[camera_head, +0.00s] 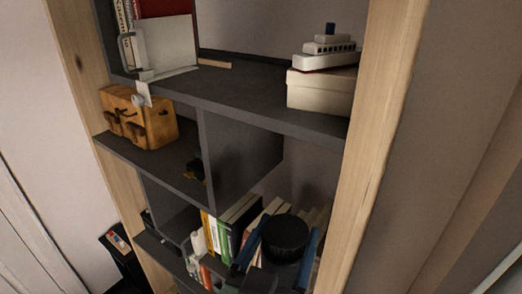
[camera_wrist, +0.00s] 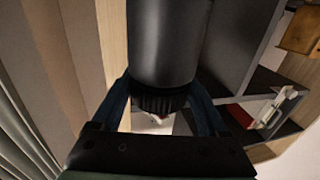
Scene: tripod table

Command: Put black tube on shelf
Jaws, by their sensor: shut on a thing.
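The black tube (camera_head: 285,236) is a dark cylinder, seen nearly end-on at the lower right in the head view. It fills the upper middle of the wrist view (camera_wrist: 168,42), with a ribbed end between the fingers. My gripper (camera_head: 281,246) is shut on it, one blue finger on each side; both fingers also show in the wrist view (camera_wrist: 160,92). The dark shelf (camera_head: 245,98) has light wooden side posts. The tube is in front of its lower right part, hiding some of the books. I cannot tell whether it touches the shelf.
A white box (camera_head: 318,91) with a toy ship (camera_head: 325,54) stands at the upper right. A wooden box (camera_head: 139,117) sits on the left middle board. Books (camera_head: 228,222) fill the lower compartment. The right post (camera_head: 378,130) stands close to my gripper. The upper board's middle is bare.

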